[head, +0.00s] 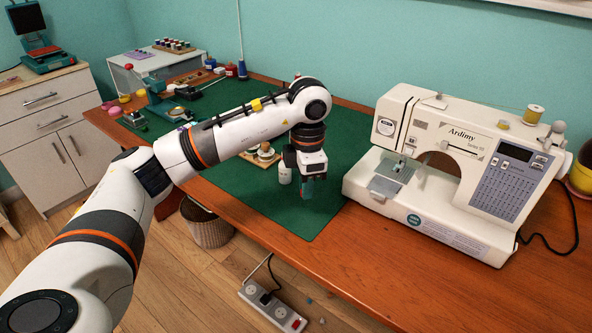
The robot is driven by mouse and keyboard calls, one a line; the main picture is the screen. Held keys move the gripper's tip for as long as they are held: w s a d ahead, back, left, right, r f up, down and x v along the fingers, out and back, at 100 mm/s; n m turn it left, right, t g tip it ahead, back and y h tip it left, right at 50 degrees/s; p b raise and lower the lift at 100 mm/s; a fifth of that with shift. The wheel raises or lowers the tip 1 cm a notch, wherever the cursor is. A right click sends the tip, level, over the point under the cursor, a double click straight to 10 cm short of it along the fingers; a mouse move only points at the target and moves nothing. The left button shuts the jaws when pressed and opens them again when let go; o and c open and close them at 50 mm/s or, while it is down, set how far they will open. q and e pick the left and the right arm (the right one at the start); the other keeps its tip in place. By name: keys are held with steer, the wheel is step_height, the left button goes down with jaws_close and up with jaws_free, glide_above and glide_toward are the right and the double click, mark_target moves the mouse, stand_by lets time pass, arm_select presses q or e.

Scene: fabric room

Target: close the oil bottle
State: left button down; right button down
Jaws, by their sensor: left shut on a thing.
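My left arm reaches in from the left, and its gripper (307,190) points down over the green mat (250,192), near the mat's right edge. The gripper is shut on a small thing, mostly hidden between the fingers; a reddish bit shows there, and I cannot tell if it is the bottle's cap. My right gripper is not in view.
A white sewing machine (450,175) stands right of the gripper on the wooden table (350,255). Thread spools (236,70) and tools lie at the back left. The mat's front left is clear.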

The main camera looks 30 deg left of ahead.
arm_select(q)
steer(key=d+m, duration=0.1)
steer(key=m, duration=0.3)
steer(key=s+d+f+m, duration=0.1)
steer(key=d+m, duration=0.1)
steer(key=m, duration=0.2)
steer(key=s+d+f+m, duration=0.1)
steer(key=m, duration=0.3)
steer(key=shift+s+d+m, duration=0.15)
steer(key=shift+d+m, duration=0.1)
steer(key=shift+m, duration=0.15)
steer(key=d+m, duration=0.1)
steer(key=m, duration=0.2)
steer(key=s+d+f+m, duration=0.1)
steer(key=m, duration=0.3)
steer(key=s+d+m, duration=0.1)
steer(key=m, duration=0.2)
steer(key=shift+s+d+f+m, duration=0.15)
steer(key=shift+s+f+m, duration=0.1)
steer(key=shift+f+m, duration=0.15)
steer(key=m, duration=0.2)
steer(key=s+d+m, duration=0.1)
steer(key=shift+f+m, duration=0.3)
